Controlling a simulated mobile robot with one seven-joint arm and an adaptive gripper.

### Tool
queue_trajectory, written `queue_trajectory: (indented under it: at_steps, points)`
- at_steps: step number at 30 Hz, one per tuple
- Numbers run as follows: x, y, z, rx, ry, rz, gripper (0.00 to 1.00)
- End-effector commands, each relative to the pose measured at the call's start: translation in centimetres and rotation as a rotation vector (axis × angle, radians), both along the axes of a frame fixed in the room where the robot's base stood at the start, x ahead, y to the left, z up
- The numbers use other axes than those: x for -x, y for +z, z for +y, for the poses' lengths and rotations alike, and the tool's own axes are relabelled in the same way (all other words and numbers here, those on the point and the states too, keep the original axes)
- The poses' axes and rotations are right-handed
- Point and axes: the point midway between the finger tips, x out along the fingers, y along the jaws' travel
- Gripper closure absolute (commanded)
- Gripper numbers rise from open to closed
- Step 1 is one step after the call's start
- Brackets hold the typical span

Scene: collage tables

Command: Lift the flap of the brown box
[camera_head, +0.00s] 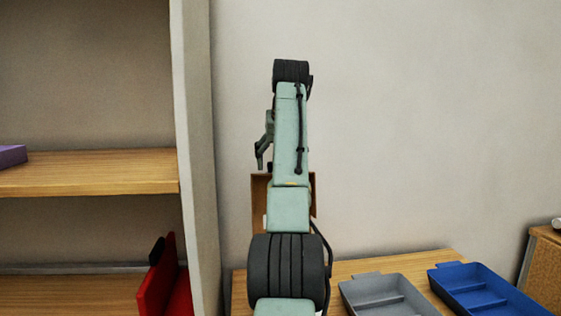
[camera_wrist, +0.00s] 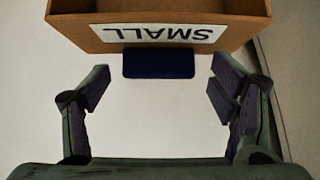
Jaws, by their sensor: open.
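The brown box (camera_head: 259,196) stands on the wooden table, mostly hidden behind my arm in the head view. In the wrist view the brown box (camera_wrist: 240,40) fills the top, with a white label reading "SMALL" (camera_wrist: 158,33) upside down. A dark blue block (camera_wrist: 159,64) shows just below the label; whether it is fixed to the flap I cannot tell. My gripper (camera_wrist: 160,84) is open and empty, with its fingers spread to either side of the block and apart from it. In the head view my gripper (camera_head: 261,160) is above and slightly left of the box, partly hidden by my arm.
A grey tray (camera_head: 378,283) and a blue tray (camera_head: 480,286) lie on the table (camera_head: 345,268) at right. A shelf unit (camera_head: 90,174) stands at left, holding a purple object (camera_head: 12,156) and a red object (camera_head: 158,278). The wall is behind the table.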

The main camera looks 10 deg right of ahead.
Motion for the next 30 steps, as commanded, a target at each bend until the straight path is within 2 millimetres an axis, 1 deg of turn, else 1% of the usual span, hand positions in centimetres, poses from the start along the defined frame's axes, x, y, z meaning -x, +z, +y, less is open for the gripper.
queue_trajectory:
  at_steps: [1,9,12,15,20,30]
  points:
    - [0.4,0.8,0.0,0.001,-0.001,-0.005,0.22]
    - [3.8,5.6,0.0,0.001,-0.001,-0.005,0.22]
    - [4.9,7.1,0.0,0.0,0.0,-0.003,0.22]
    - [5.7,8.1,0.0,0.0,0.0,-0.002,0.22]
    - [6.4,9.0,0.0,0.0,0.0,-0.001,0.22]
    - [6.5,9.1,0.0,0.0,0.0,0.0,0.22]
